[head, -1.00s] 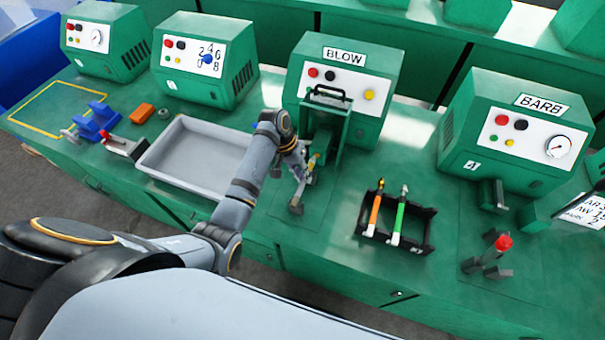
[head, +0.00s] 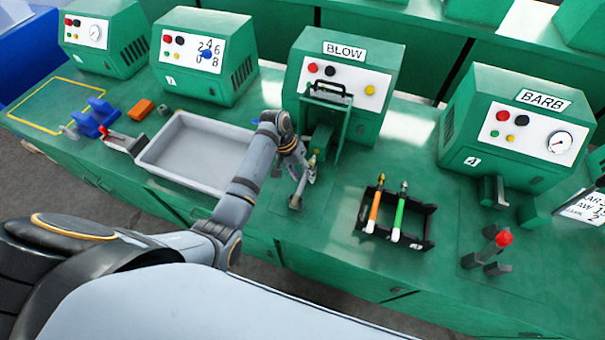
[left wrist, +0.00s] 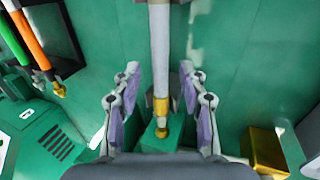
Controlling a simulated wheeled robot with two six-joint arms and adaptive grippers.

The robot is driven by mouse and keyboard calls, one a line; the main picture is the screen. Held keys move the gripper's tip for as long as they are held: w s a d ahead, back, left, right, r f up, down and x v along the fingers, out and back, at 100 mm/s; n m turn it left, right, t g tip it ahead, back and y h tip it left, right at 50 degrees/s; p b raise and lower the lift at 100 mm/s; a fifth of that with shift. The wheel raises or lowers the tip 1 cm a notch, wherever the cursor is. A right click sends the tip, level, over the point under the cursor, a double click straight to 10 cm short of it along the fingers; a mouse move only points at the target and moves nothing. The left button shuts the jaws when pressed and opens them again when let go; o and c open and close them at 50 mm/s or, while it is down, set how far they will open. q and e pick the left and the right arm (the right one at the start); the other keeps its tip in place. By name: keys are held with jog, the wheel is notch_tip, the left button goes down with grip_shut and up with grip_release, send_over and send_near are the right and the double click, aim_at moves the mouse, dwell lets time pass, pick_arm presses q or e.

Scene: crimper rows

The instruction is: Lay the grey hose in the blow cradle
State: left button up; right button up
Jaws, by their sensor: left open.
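The grey hose (left wrist: 161,60) shows in the left wrist view, running straight up the picture, with a brass fitting (left wrist: 161,106) at its lower end. My left gripper (left wrist: 161,85) is open, one finger on each side of the hose, with gaps between. In the head view my left gripper (head: 305,172) is low in front of the machine labelled BLOW (head: 345,75). The brass end points at a green block (left wrist: 155,140). The gripper and arm hide much of the blow cradle, and I cannot tell how fully the hose sits in it. My right gripper is not in view.
A black rack (head: 428,243) with an orange hose (head: 374,210) and a green hose (head: 399,215) stands to the right. A grey tray (head: 195,150) is left of my arm. The BARB machine (head: 515,130) stands further right. Bench between BLOW and the rack is clear.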

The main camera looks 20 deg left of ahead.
pick_arm(q)
jog(key=v, duration=1.2)
jog(key=shift+s+f, duration=0.1)
